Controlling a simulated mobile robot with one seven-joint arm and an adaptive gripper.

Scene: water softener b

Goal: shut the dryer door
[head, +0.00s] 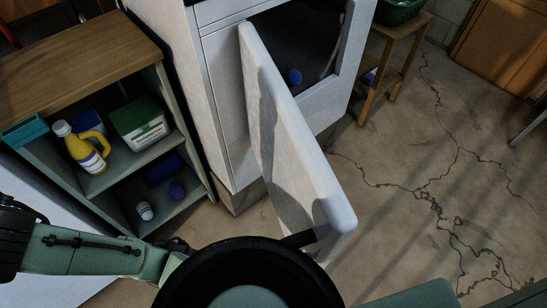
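The white dryer (228,95) stands at top centre in the head view, with a dark opening (300,45) in its front. Its door (285,135) is a pale panel swung wide open, reaching out toward me. A small blue item (294,76) shows inside the opening. A dark tip (302,238), which looks like part of my gripper, is at the near end of the door. I cannot tell if it touches the door. The rest of my gripper is hidden behind my black and green arm links, so its fingers cannot be made out.
A wooden-topped shelf (75,60) on the left holds a yellow bottle (85,150), a green-and-white box (140,124) and other containers. A wooden stool (396,60) with a green basket (397,10) stands right of the dryer. Cracked floor (430,150) on the right is clear.

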